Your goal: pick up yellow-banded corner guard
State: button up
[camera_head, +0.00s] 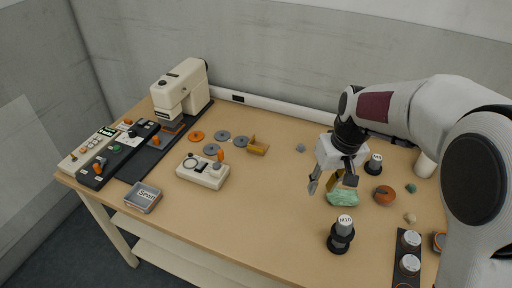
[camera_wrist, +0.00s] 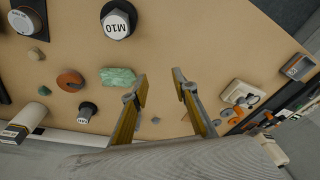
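A small tan-yellow angled piece (camera_head: 258,149), which looks like the yellow-banded corner guard, lies on the table near the back middle in the head view. Its band is too small to make out clearly. In the wrist view a small bit of a yellowish piece (camera_wrist: 185,117) shows beside the right finger, mostly hidden by it. My gripper (camera_head: 322,186) is open and empty, above the table and to the right of the piece. In the wrist view my gripper (camera_wrist: 160,78) shows two parted fingers with yellow inner faces and bare table between them.
A green crumpled lump (camera_head: 343,198) lies close by my gripper. A dark M10 bolt-like piece (camera_head: 341,236), an orange ring (camera_head: 384,195) and a small grey lump (camera_head: 300,147) lie around. Grey discs (camera_head: 240,142) and a cream control box (camera_head: 203,171) are left. The middle table is clear.

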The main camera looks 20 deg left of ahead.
jog(key=w+a+f+n, duration=0.2)
jog(key=w+a+f, duration=0.2)
jog(key=a, duration=0.2)
jog(key=w+a+f+n+y, duration=0.1)
jog(key=w+a+f+n, duration=0.1)
jog(key=w+a+f, duration=0.2)
jog(key=w+a+f+n, duration=0.2)
jog(key=w+a+f, duration=0.2)
jog(key=a, duration=0.4)
jog(key=shift+a+f+n+t+y, duration=0.15)
jog(key=shift+f+n+t+y, duration=0.15)
jog(key=shift+f+y, duration=0.1)
jog(key=shift+w+a+r+n+y, duration=0.1)
jog(key=shift+w+a+n+y, duration=0.35)
jog(key=shift+w+a, duration=0.75)
jog(key=w+a+r+n+t, duration=0.1)
jog(key=w+a+r+n, duration=0.2)
jog(key=w+r+n, duration=0.1)
jog(key=shift+r+t+y, duration=0.35)
jog(key=shift+t+y, duration=0.05)
jog(key=shift+y, duration=0.05)
jog(key=shift+f, duration=0.1)
jog(key=shift+x, duration=1.2)
